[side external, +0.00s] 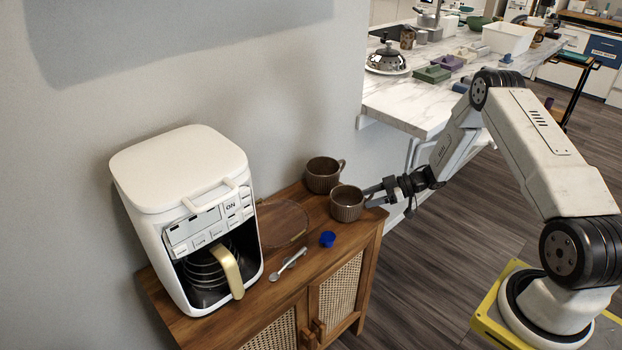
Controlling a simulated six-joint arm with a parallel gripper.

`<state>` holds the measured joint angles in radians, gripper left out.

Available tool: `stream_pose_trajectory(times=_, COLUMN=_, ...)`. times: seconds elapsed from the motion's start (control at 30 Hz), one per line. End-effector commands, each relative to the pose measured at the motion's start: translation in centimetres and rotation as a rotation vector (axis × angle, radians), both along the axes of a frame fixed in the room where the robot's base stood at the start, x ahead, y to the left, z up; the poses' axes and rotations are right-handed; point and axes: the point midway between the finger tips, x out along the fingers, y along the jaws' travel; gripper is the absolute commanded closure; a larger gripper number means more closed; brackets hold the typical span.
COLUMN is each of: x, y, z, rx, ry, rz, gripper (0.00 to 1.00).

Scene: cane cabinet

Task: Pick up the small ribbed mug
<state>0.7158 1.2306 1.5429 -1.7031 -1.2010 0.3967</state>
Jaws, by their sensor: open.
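The small ribbed mug (347,204) is brown-grey and stands upright near the right end of the wooden cabinet top. A second brown mug (322,176) stands just behind it to the left, its handle pointing right. My gripper (372,195) reaches in from the right, low over the cabinet's right edge. Its open fingers are at the right side of the ribbed mug, and nothing shows held in them. I cannot tell whether a finger touches the mug. The ribbed mug's right side is partly hidden by the fingers.
A white coffee maker (187,215) with a gold-handled pot fills the cabinet's left part. A wall runs behind; a marble counter (420,103) stands beyond.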

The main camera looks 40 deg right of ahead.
Motion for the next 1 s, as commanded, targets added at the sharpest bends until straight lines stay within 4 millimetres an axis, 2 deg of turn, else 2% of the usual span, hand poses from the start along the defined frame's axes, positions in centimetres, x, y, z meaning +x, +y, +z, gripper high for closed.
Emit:
stream_pose_trajectory(times=0.13, x=0.7, y=0.8, z=-0.4, rx=-0.001, ry=0.001, rz=0.0, gripper=0.4)
stream_pose_trajectory(times=0.47, x=1.1, y=1.3, z=-0.8, rx=-0.001, ry=0.002, rz=0.001, gripper=0.4)
stream_pose_trajectory(times=0.8, x=3.2, y=3.8, z=-2.5, rx=-0.001, ry=0.0, rz=0.003, gripper=0.4)
stream_pose_trajectory(times=1.0, x=3.9, y=4.5, z=-2.9, rx=-0.001, ry=0.001, rz=0.0, gripper=0.4)
